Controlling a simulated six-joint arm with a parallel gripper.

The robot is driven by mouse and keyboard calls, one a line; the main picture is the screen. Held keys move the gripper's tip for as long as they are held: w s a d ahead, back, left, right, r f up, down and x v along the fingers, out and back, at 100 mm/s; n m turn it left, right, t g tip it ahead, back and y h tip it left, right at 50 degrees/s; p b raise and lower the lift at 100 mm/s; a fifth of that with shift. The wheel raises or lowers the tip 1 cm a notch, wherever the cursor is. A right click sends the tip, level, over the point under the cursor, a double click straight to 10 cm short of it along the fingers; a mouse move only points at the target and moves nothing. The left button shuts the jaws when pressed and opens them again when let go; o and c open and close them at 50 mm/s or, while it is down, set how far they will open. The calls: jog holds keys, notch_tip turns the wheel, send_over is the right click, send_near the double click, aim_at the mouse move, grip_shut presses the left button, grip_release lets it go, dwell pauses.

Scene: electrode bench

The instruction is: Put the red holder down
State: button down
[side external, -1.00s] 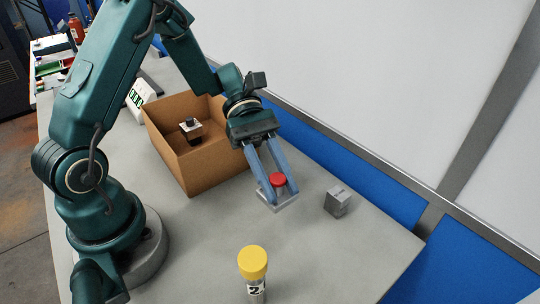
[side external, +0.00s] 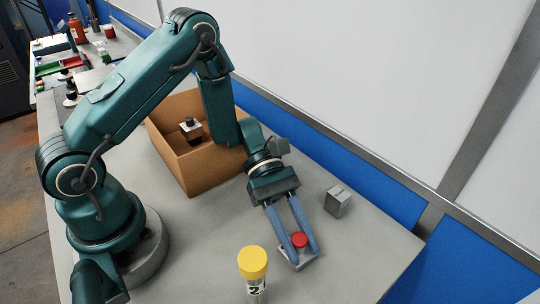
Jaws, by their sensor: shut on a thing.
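The red holder (side external: 299,240) shows as a red round cap between the two blue fingers of my gripper (side external: 302,257). My gripper points down and is shut on it. A light grey square piece (side external: 290,263) shows at the fingertips, below the red cap. The holder is low over the grey bench or touching it; I cannot tell which. Its lower part is hidden by the fingers.
A yellow-capped vial marked 2 (side external: 253,265) stands just left of my gripper. A small grey metal block (side external: 338,200) sits behind and to the right. The bench at right (side external: 370,240) is clear.

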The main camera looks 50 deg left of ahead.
jog(key=c, duration=0.6)
grip_release()
jog(key=v, duration=0.5)
jog(key=shift+w+a+r, duration=0.1)
jog(key=shift+a+r, duration=0.1)
jog(key=shift+r, duration=0.1)
notch_tip(320, 180, up, 6)
jog(key=s+a+r+m+t+y, duration=0.6)
jog(key=s+a+m+t+y, duration=0.2)
jog(key=m+y, duration=0.4)
jog(key=a+m, duration=0.1)
jog(key=m, duration=0.2)
jog(key=shift+s+m+y, duration=0.3)
